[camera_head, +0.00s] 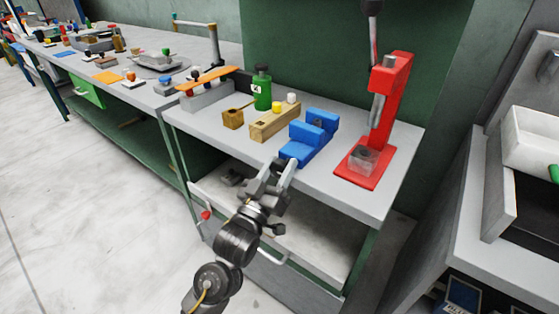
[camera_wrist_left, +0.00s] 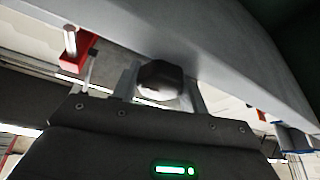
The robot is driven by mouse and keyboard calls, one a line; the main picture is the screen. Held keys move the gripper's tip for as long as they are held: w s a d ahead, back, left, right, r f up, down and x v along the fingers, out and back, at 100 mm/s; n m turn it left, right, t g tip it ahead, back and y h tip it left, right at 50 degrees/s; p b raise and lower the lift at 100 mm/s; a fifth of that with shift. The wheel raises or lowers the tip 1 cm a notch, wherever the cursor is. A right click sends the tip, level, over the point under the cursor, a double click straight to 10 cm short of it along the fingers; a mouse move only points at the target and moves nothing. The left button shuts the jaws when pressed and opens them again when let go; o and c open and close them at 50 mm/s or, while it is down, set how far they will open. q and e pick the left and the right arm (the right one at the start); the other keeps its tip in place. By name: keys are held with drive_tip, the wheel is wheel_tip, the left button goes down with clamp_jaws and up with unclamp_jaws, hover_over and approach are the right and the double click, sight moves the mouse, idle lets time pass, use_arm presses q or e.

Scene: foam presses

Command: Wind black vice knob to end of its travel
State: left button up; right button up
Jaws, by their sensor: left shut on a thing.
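A blue vice (camera_head: 310,135) sits at the front edge of the grey bench, between the wooden blocks and a red press. My left gripper (camera_head: 281,167) reaches up to the front of the vice from below left in the head view. In the left wrist view the black knob (camera_wrist_left: 160,78) sits between the two fingers of my left gripper (camera_wrist_left: 162,88), which is shut on it. My right gripper is not in view.
The red press (camera_head: 385,120) stands on the grey bench (camera_head: 335,187) right of the vice. A wooden block (camera_head: 275,122), a small wooden cube (camera_head: 233,118) and a green bottle (camera_head: 262,90) stand to its left. A lower shelf (camera_head: 315,235) lies under the bench, beside my arm.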

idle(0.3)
use_arm(q)
drive_tip(key=o, duration=1)
